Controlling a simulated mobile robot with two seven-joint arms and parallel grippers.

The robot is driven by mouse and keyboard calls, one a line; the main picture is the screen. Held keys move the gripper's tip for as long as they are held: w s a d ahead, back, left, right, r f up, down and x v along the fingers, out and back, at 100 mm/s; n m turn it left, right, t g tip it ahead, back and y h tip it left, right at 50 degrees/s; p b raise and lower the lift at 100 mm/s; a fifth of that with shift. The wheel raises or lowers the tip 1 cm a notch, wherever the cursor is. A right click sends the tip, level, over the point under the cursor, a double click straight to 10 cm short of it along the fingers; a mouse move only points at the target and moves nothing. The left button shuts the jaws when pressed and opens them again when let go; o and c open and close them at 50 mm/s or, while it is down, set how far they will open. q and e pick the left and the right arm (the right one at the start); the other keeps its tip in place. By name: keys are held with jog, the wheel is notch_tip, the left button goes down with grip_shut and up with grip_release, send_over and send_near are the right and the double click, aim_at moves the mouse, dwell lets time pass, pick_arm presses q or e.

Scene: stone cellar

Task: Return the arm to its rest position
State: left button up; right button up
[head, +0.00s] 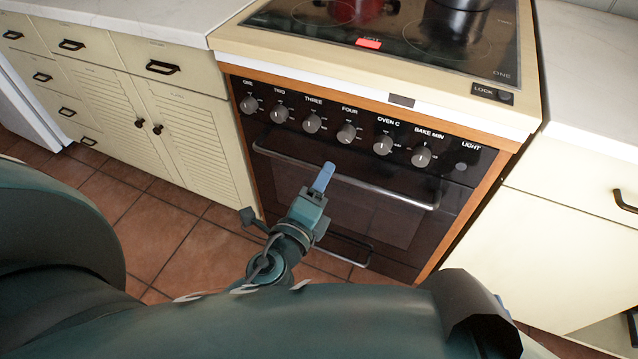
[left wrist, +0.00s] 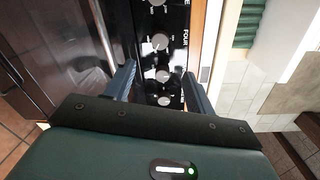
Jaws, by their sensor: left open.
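The stove's control knobs (left wrist: 161,41) appear in line with the gap between the fingers. Whether a finger touches the door or handle cannot be told. My right gripper cannot be made out.
The stove top (head: 395,30) carries a red pot (head: 345,8) and a dark pot (head: 455,20). Cream cabinets (head: 190,140) stand left, and a cream drawer unit (head: 575,200) right. The tiled floor (head: 165,235) at the left is clear.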

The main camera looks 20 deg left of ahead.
jog(key=shift+f, duration=0.1)
pick_arm(q)
jog(key=s+f+n+g+h, duration=0.25)
jog(key=s+n, duration=0.55)
jog(key=n, duration=0.4)
jog(key=s+d+r+n+g+p, duration=0.1)
jog(key=s+r+n+g+p, duration=0.3)
jog(key=p, duration=1.3)
notch_tip(320, 180, up, 3)
jog(key=n+h, duration=0.1)
jog(key=n, duration=0.1)
jog(key=shift+s+d+n, duration=0.15)
jog(key=shift+d+n, duration=0.15)
jog(key=shift+d, duration=0.05)
pick_arm(e)
jog(key=r+g, duration=0.3)
jog(key=r, duration=0.1)
jog(key=shift+w+a+n+h, duration=0.2)
jog(key=shift+w+n+h, duration=0.05)
jog(key=shift+n+h, duration=0.15)
